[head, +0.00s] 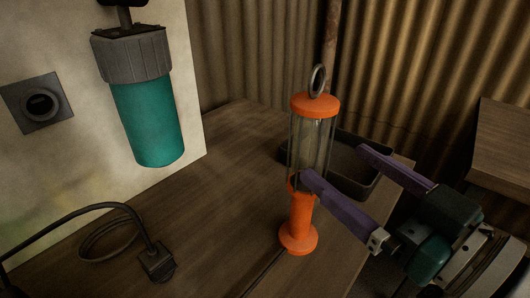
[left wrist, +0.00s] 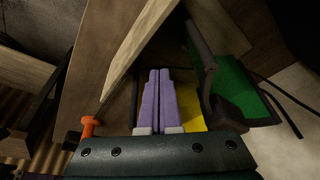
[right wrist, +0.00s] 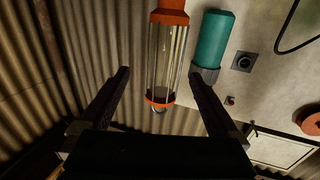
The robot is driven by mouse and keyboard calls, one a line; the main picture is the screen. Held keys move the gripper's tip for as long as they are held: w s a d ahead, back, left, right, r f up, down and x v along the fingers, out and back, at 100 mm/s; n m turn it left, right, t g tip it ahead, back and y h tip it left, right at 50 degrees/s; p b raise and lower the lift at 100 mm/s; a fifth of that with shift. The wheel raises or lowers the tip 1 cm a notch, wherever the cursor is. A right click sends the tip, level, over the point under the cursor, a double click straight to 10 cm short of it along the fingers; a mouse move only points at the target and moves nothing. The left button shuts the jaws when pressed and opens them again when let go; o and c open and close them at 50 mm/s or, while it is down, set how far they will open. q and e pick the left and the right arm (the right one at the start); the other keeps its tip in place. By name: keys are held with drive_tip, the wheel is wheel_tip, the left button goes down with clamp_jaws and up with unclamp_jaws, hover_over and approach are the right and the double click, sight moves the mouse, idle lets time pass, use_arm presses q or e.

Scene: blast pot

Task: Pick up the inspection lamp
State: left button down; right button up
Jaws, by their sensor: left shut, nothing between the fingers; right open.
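The inspection lamp (head: 300,208) stands upright on the wooden table, with an orange base and cap, a clear caged middle and a ring on top. It also shows in the right wrist view (right wrist: 165,58), lined up between the two fingers. My right gripper (head: 337,164) is open at the lamp's right. Its near finger overlaps the lower cage in the head view; I cannot tell whether it touches. My left gripper (left wrist: 159,72) is shut and empty in the left wrist view, away from the lamp; the head view does not show it.
A dark tray (head: 358,188) sits behind the lamp. A teal canister (head: 147,120) hangs on the pale panel at left. A black cable with a plug (head: 157,262) lies at the front left. Another wooden surface (head: 505,150) is at right. Bare tabletop lies left of the lamp.

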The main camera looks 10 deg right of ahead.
drive_tip(key=x, duration=0.9)
drive_tip(key=shift+a+r, duration=0.3)
drive_tip(key=shift+a, duration=0.05)
drive_tip(key=shift+c, duration=0.4)
clamp_jaws()
drive_tip(key=shift+r, duration=0.1)
